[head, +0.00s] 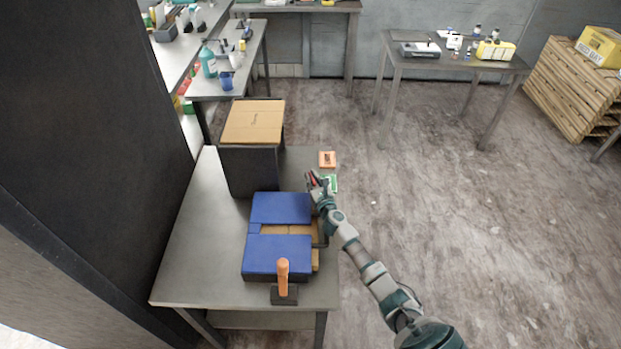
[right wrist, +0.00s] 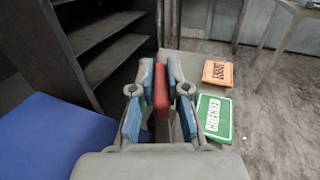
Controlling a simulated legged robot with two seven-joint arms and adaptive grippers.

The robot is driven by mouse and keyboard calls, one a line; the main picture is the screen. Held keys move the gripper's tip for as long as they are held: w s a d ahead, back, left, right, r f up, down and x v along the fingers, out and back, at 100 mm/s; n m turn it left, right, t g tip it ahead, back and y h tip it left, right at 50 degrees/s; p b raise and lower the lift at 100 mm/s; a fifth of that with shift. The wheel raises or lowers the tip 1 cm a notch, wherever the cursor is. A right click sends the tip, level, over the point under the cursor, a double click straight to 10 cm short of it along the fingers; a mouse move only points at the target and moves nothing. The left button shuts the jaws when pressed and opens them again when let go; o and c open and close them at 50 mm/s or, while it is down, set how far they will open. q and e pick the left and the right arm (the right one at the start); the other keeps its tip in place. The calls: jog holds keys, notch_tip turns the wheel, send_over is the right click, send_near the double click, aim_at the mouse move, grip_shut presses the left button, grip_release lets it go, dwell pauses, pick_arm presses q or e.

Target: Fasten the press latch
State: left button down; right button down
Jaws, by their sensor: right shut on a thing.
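On the near table, a dark block with an upright orange handle (head: 283,278) stands at the front edge of a blue box-like press (head: 278,253). I cannot tell whether this handle is the latch. Cardboard shows between the blue parts. My right gripper (head: 312,178) is beyond the press, near the table's right edge, well away from the orange handle. In the right wrist view, its fingers (right wrist: 160,80) are shut on a red piece (right wrist: 161,92), held upright between the blue pads. The piece's lower end is hidden. The blue surface (right wrist: 50,135) is at the left there. My left gripper is not in view.
A green "CHECKED" card (right wrist: 214,117) and an orange card (right wrist: 217,73) lie right of my gripper in the wrist view. A dark open-fronted box with a cardboard top (head: 254,122) stands behind the press. The table's left part (head: 205,240) is clear.

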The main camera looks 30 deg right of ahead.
jog(key=shift+w+r+m+h, duration=0.1)
jog(key=shift+m+h, duration=0.5)
jog(key=shift+h, duration=0.2)
jog(key=shift+m+g+h+b, duration=0.3)
jog(key=shift+m+g+h, duration=0.1)
jog(key=shift+m+h, duration=0.25)
jog(key=m+g+h+b, duration=0.1)
jog(key=h, duration=0.2)
jog(key=shift+a+m, duration=0.15)
jog(key=shift+m, duration=0.2)
jog(key=shift+g+b, duration=0.3)
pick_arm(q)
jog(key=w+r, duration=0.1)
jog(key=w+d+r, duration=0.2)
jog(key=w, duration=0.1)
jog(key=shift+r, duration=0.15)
pick_arm(e)
jog(key=shift+d, duration=0.25)
jog(key=c, duration=1.2)
grip_release()
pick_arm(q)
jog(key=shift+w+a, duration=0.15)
pick_arm(e)
jog(key=shift+o, duration=0.2)
jog(key=shift+a, duration=0.15)
